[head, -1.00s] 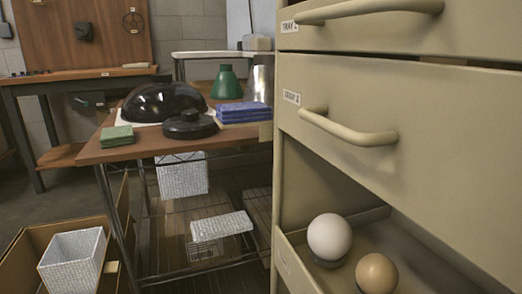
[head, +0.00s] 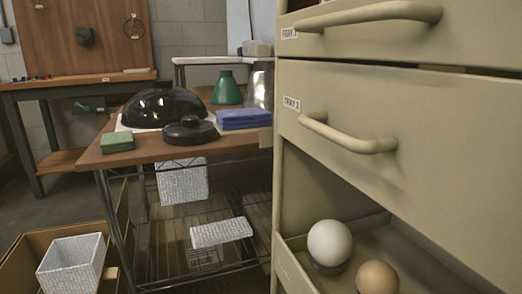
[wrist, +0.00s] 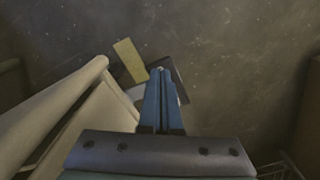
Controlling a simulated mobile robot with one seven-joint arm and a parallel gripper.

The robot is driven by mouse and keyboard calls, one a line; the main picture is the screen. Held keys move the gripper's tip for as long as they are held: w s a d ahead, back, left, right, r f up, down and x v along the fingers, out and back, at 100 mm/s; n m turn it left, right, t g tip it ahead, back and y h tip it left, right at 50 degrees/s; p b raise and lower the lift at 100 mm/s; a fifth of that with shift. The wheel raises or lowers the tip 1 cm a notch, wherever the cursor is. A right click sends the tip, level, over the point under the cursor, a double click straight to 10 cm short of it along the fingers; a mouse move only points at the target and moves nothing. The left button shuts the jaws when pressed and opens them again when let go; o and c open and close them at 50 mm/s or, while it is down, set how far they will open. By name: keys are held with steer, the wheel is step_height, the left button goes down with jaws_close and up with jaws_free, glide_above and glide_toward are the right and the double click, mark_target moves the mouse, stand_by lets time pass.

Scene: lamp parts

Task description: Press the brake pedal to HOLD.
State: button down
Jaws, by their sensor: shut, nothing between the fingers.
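In the wrist view, my gripper (wrist: 161,72) has its two blue fingers together, with nothing between them, pointing toward the dark floor. By the fingertips is a small dark block (wrist: 180,86), partly hidden behind them. A flat yellow piece (wrist: 130,60) lies just left of the tips. These may be parts of the brake pedal, but I cannot tell for sure, and no HOLD marking is readable. I cannot tell whether the fingertips touch the block. The head view shows neither the pedal nor my gripper.
A beige drawer cabinet (head: 420,130) fills the right of the head view; its open lower tray holds a white ball (head: 330,242) and a tan ball (head: 377,277). A wooden table (head: 150,148) with lamp parts stands left of it. A beige rounded edge (wrist: 60,105) is left of my fingers.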

steer(key=shift+f+b, duration=0.7)
steer(key=shift+f, duration=0.6)
stand_by(0.5)
steer(key=shift+r, duration=0.2)
step_height(320, 180, up, 8)
steer(key=p, duration=0.9)
steer(key=shift+f, duration=0.15)
